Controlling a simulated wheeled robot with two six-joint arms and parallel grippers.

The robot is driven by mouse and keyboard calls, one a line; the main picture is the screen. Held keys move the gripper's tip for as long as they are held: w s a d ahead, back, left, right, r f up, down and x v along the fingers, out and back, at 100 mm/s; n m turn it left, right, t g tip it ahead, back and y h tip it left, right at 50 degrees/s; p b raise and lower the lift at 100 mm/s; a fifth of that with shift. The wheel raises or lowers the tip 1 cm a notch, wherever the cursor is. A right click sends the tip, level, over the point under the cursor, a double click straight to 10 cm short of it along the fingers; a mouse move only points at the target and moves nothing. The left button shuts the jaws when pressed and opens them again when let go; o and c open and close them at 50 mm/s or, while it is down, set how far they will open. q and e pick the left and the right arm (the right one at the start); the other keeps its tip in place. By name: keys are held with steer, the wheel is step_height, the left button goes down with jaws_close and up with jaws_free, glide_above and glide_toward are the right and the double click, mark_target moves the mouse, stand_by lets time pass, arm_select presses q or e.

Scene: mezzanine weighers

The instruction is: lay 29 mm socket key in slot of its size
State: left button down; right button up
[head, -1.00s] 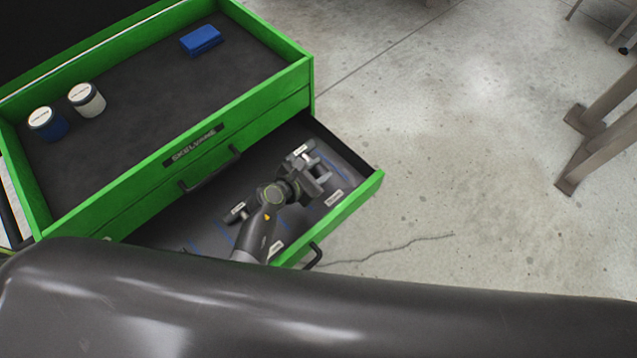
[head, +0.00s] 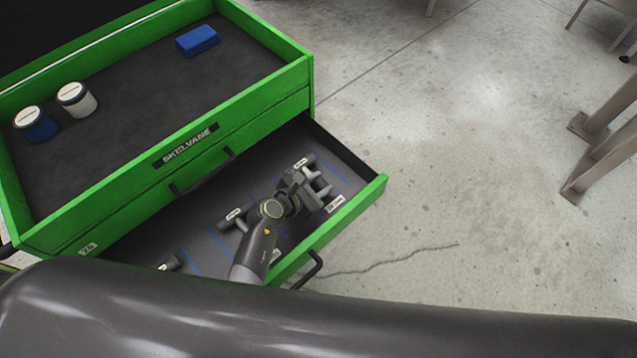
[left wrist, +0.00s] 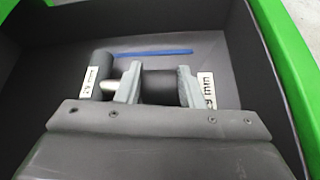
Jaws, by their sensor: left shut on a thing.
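My left gripper (head: 318,183) reaches into the open drawer (head: 345,215) at its right end. In the left wrist view its two fingers (left wrist: 157,86) stand either side of a dark grey cylinder, the socket key (left wrist: 158,88), and are shut on it. A bright shaft and a grey crossbar (left wrist: 103,66) show left of the fingers, apparently the same key. The key lies low near the dark drawer floor. A blue slot line (left wrist: 152,52) runs beyond it. White size labels (left wrist: 206,92) sit at both sides; I cannot read them surely. My right gripper is out of view.
Other grey keys (head: 229,224) lie further left in the drawer, between blue lines. The green cabinet top (head: 290,78) holds a blue box (head: 197,40) and two jars (head: 76,99). My dark arm link crosses the bottom. Open floor lies right.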

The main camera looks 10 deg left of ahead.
arm_select(q)
steer(key=c, duration=0.9)
jaws_free()
steer(key=shift+c, duration=0.2)
steer(key=shift+r, duration=0.1)
steer(key=v, duration=1.2)
steer(key=shift+s, duration=0.1)
